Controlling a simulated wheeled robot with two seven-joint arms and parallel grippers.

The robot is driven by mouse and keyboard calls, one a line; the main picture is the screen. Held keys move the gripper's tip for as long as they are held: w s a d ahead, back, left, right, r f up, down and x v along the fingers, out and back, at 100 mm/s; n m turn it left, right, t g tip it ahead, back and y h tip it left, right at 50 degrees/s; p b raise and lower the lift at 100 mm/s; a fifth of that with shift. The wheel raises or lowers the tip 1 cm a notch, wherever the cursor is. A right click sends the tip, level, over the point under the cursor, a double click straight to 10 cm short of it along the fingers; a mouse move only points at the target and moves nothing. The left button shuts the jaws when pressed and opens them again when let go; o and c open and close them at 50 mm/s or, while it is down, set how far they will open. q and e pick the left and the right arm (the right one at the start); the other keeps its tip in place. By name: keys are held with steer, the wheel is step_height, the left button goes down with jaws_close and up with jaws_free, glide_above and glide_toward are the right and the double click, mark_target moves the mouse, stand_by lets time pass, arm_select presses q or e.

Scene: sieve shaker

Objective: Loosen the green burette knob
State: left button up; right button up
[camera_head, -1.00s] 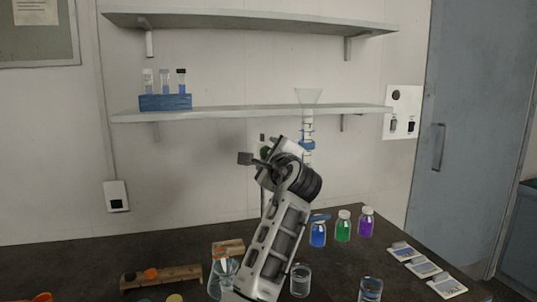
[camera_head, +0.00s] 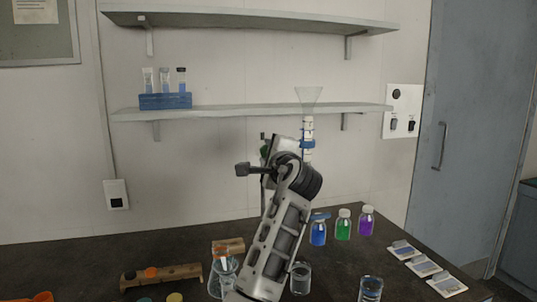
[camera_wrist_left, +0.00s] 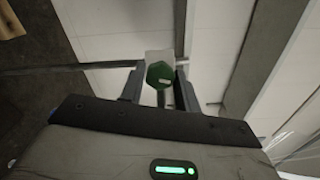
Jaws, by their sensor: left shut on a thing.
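The burette (camera_head: 308,127) stands upright behind my left arm, with a clear funnel (camera_head: 308,96) on top and a blue clamp around it. My arm hides its lower part. In the left wrist view the green knob (camera_wrist_left: 160,73) is between the two dark fingers of my left gripper (camera_wrist_left: 160,80), which is shut on it. A pale block shows right behind the knob. In the head view my left wrist covers most of the gripper, and only a sliver of green shows beside it. My right gripper is in neither view.
Blue, green and purple bottles (camera_head: 343,226) stand right of my arm. Glass beakers (camera_head: 300,280) stand near its base. A wooden rack (camera_head: 160,277) lies at left. A shelf (camera_head: 240,112) with a blue tube rack (camera_head: 165,101) hangs behind.

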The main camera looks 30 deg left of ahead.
arm_select(q)
steer(key=shift+n+b, duration=0.3)
steer(key=shift+n, duration=1.3)
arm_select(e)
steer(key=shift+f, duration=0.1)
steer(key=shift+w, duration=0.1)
arm_select(q)
steer(key=o, duration=1)
steer(key=shift+c, duration=0.2)
steer(key=shift+d, duration=0.1)
steer(key=b+v, duration=0.3)
steer(key=v, duration=1.3)
steer(key=shift+b, duration=0.3)
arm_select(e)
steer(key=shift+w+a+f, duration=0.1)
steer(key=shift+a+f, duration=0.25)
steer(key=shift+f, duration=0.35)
